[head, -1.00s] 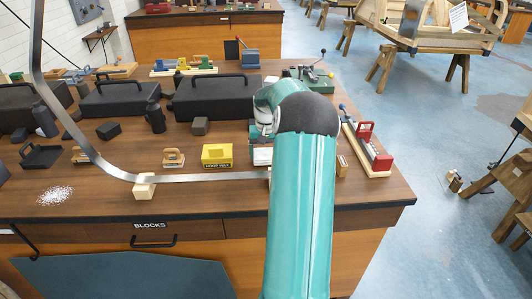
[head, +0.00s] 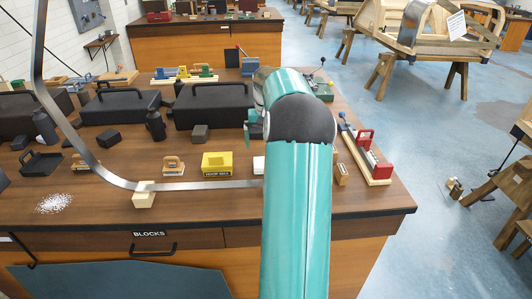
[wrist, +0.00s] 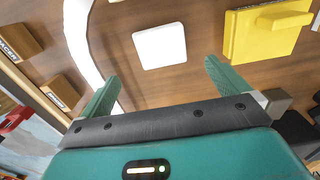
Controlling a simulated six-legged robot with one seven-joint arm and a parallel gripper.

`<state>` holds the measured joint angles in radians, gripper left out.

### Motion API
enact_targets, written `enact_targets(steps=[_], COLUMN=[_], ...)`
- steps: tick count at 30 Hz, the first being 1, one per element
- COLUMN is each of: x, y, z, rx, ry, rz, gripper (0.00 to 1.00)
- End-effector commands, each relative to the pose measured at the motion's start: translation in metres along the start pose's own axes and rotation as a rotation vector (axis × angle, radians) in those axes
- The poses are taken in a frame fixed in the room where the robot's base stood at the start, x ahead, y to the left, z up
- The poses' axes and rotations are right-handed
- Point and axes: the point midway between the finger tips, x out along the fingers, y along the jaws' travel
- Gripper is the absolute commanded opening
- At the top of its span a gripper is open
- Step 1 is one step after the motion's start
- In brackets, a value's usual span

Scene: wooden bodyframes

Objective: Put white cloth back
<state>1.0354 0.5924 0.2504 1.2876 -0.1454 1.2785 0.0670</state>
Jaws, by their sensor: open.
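The white cloth (wrist: 160,46) is a flat, square white piece lying on the brown bench top in the wrist view. In the head view its left part (head: 258,165) shows beside my arm, and the rest is hidden behind the arm. My gripper (wrist: 160,77) is open and empty, its two green fingers spread apart. The cloth lies ahead of the gap between the fingers, apart from them. In the head view my gripper is largely hidden by my own arm.
A yellow Hoop Wax block (head: 217,165) sits just left of the cloth. A bent metal strip (head: 190,186) runs along the bench front, by a wooden block (head: 144,196). Black cases (head: 214,106) stand behind. A red-ended tool (head: 366,155) lies to the right.

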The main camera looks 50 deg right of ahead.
Motion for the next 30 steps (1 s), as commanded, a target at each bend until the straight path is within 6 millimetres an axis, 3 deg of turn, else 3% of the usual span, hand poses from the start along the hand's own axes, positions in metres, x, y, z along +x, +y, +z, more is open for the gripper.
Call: enact_targets(steps=[5, 13, 17, 20, 23, 30], x=[-0.024, -0.03, -0.042, -0.062, -0.084, -0.12], y=[0.0, -0.002, -0.025, -0.063, -0.106, -0.183], z=[0.0, 0.001, 0.011, 0.034, 0.069, 0.172], rx=[-0.002, -0.004, -0.042, -0.105, -0.185, -0.369], ry=[0.001, 0.001, 0.019, 0.051, 0.094, 0.201], rz=[0.001, 0.001, 0.008, 0.019, 0.03, 0.026], gripper=[1.0, 1.0, 1.0, 1.0, 1.0, 1.0])
